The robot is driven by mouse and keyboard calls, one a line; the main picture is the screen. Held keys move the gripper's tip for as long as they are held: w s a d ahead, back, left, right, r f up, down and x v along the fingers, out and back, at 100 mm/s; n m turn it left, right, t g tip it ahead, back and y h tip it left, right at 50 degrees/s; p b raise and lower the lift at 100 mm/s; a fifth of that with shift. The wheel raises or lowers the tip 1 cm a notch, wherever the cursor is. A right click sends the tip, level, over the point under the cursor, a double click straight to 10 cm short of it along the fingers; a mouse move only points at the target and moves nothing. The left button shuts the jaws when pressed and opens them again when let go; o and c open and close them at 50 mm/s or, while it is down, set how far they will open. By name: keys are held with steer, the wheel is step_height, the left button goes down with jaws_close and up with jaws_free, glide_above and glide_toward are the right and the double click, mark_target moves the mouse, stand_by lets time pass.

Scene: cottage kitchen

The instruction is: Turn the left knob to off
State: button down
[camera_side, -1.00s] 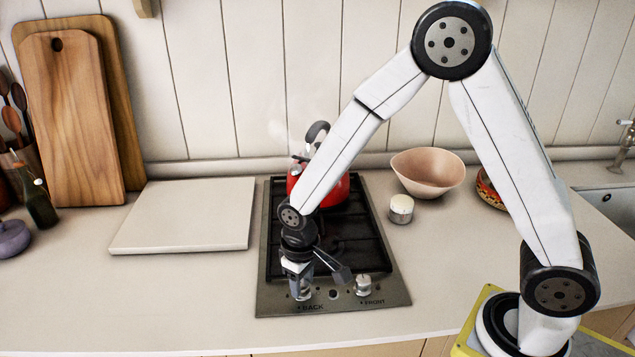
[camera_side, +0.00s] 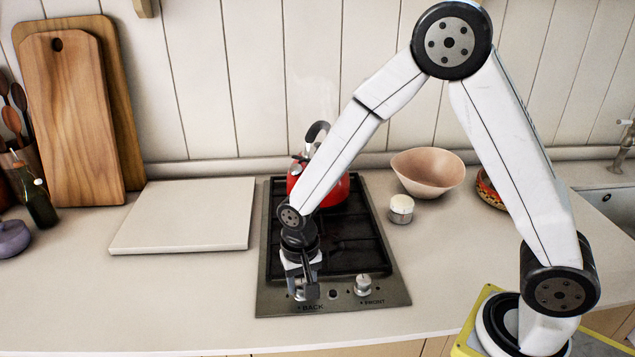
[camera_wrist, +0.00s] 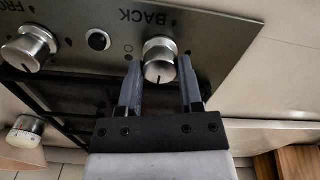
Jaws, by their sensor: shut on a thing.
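The left knob (camera_wrist: 159,58), silver and marked BACK, sits between the two fingers of my gripper (camera_wrist: 160,72) in the wrist view. The fingers are shut on its sides. The dark line on the knob points down in the wrist view, away from the BACK label. In the side view my gripper (camera_side: 304,290) points down at the front left of the steel hob (camera_side: 273,300) and hides most of the left knob. The right knob (camera_side: 363,285), marked FRONT, is apart from my gripper; it also shows in the wrist view (camera_wrist: 28,48).
A red kettle (camera_side: 334,194) stands on the back of the hob, partly behind my arm, with faint steam above. A small white-topped jar (camera_side: 401,209) and a pinkish bowl (camera_side: 427,172) stand to the right. A pale board (camera_side: 185,215) lies to the left.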

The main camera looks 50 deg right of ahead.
mark_target(302, 284)
stand_by(0.3)
steer(key=shift+c, duration=1.3)
jaws_free()
steer(key=shift+r, duration=0.1)
steer(key=shift+r, duration=3.85)
steer(key=shift+s+d, duration=0.3)
steer(key=shift+d, duration=0.15)
steer(key=s+d+n+t, duration=0.1)
steer(key=s+d+n, duration=0.1)
steer(key=s+d, duration=0.1)
steer(key=s+d+n+t, duration=0.1)
steer(key=s+d+n, duration=0.2)
steer(key=s+d, duration=0.1)
steer(key=shift+s, duration=0.1)
steer(key=shift+s+d+f+n+t, duration=0.15)
steer(key=shift+s+d+n+t, duration=0.15)
steer(key=shift+s+n, duration=0.25)
